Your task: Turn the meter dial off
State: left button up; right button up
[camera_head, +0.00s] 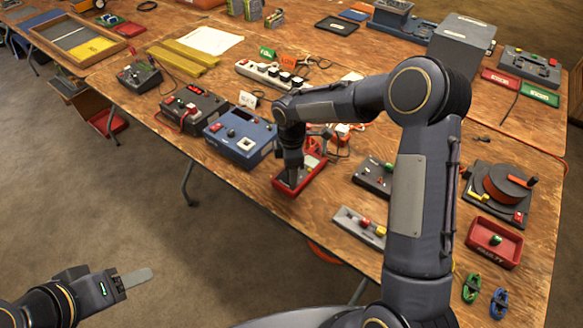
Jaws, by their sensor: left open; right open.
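A red-framed meter (315,165) lies on the wooden table near its front edge. My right gripper (292,178) points straight down over the meter and hides much of its face. The dial cannot be made out behind the gripper. I cannot tell whether the fingertips touch the meter. The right gripper's fingers are too small and dark here to show any gap clearly. My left gripper (130,281) is at the lower left, over the floor and well away from the table, with nothing in it.
A blue box with a dial (240,138) stands just left of the meter. A black device with a red display (190,108) is further left, and a power strip (270,75) is behind. A small dark box (373,177) and a red tray (494,242) lie to the right.

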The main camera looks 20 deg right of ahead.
notch_tip(320, 180, up, 7)
jog(key=shift+f, duration=0.2)
jog(key=shift+r, duration=0.4)
jog(key=shift+r, duration=0.15)
jog(key=s+d+r+m+t+y, duration=0.1)
jog(key=s+d+r+m, duration=0.25)
jog(key=s+r, duration=0.2)
jog(key=s+d+r+m+t, duration=0.1)
jog(key=s+d+r+m, duration=0.3)
jog(key=s, duration=0.3)
jog(key=s+a+m+t+y+p, duration=0.1)
jog(key=s+a+m+t+y, duration=0.1)
jog(key=s+m, duration=0.8)
jog(key=shift+s+r+m+t+y, duration=0.3)
jog(key=shift+s+t, duration=0.5)
jog(key=shift+s, duration=2.35)
